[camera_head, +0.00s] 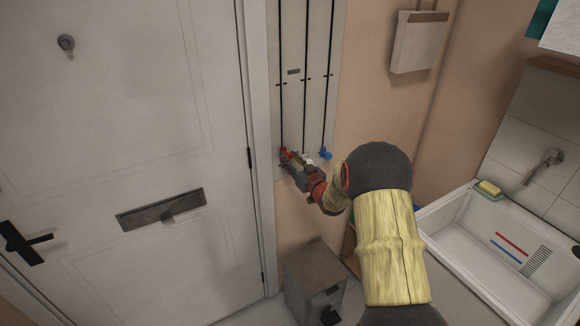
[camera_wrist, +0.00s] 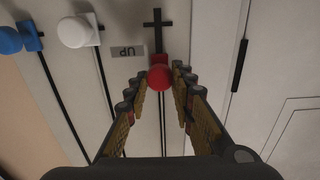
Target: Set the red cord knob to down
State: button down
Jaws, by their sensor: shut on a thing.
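The red cord knob (camera_wrist: 160,76) is a red ball on a dark vertical cord. It sits between the fingertips of my gripper (camera_wrist: 158,84) in the wrist view, and the jaws are shut on it. In the head view the red knob (camera_head: 284,153) shows at the low end of the left cord, partly covered by my gripper (camera_head: 293,163). A white knob (camera_wrist: 76,32) and a blue knob (camera_wrist: 10,40) hang on the neighbouring cords, at about the same height. In the head view the blue knob (camera_head: 325,154) is at the right.
The pale cord panel (camera_head: 316,38) has a small label (camera_wrist: 128,51), upside down in the wrist view. A white door (camera_head: 150,100) stands close on the left. A sink (camera_head: 470,245) is at the right and a grey box (camera_head: 316,272) is below.

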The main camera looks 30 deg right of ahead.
notch_tip(320, 180, up, 41)
jog(key=p, duration=1.9)
jog(key=shift+w+r, duration=0.15)
jog(key=c, duration=2.6)
grip_release()
jog(key=shift+b, duration=0.3)
jog(key=shift+o, duration=0.6)
jog(key=shift+s+f, duration=0.2)
jog(key=shift+o, duration=0.5)
jog(key=shift+f, duration=0.15)
jog(key=shift+o, duration=1.3)
jog(key=shift+w+f, duration=0.15)
jog(key=shift+f, duration=0.1)
jog(key=shift+o, duration=1.2)
jog(key=o, duration=0.3)
jog(key=shift+f, duration=0.1)
jog(key=shift+o, duration=0.2)
